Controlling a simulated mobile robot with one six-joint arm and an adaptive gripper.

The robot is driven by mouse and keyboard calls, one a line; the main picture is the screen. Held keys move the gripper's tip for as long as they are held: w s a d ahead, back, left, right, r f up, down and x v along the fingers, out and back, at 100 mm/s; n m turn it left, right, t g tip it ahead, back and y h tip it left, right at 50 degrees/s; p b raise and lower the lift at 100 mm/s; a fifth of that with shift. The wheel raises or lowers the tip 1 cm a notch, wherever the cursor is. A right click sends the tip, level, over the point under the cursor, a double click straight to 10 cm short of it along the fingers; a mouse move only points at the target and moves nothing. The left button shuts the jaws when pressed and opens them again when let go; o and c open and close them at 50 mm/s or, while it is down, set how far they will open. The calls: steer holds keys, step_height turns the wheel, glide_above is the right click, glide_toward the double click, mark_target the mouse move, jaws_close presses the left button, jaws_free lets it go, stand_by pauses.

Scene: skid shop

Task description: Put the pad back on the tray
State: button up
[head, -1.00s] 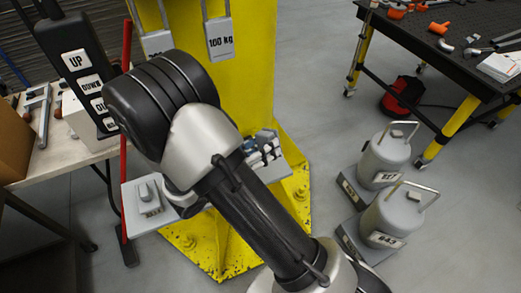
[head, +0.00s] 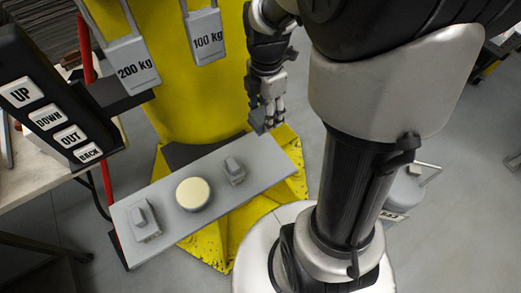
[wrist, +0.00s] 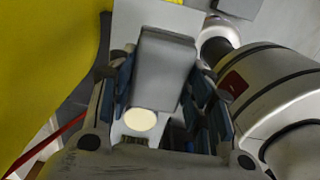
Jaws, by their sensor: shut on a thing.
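My gripper (head: 268,112) is shut on a grey block-shaped pad (wrist: 165,68), which fills the space between the fingers in the wrist view. In the head view only a small grey part of the pad (head: 257,121) shows under the fingers. The tray (head: 165,183) is a long grey plate in front of the yellow column, below and left of my gripper. On the tray are a cream round disc (head: 193,193) in the middle and a grey knobbed piece on each side, left (head: 144,221) and right (head: 234,171). The pad appears held apart from the tray.
The yellow column (head: 185,80) stands behind the tray, with 200 kg (head: 130,65) and 100 kg (head: 208,38) tags hanging on it. A control pendant (head: 55,105) is at left, near a workbench (head: 35,178). A grey canister (head: 403,192) stands at right, partly hidden by my arm.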

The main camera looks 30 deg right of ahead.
step_height(320, 180, down, 20)
steer(key=b, duration=0.7)
steer(key=shift+r, duration=0.2)
steer(key=shift+c, duration=0.3)
steer(key=o, duration=1)
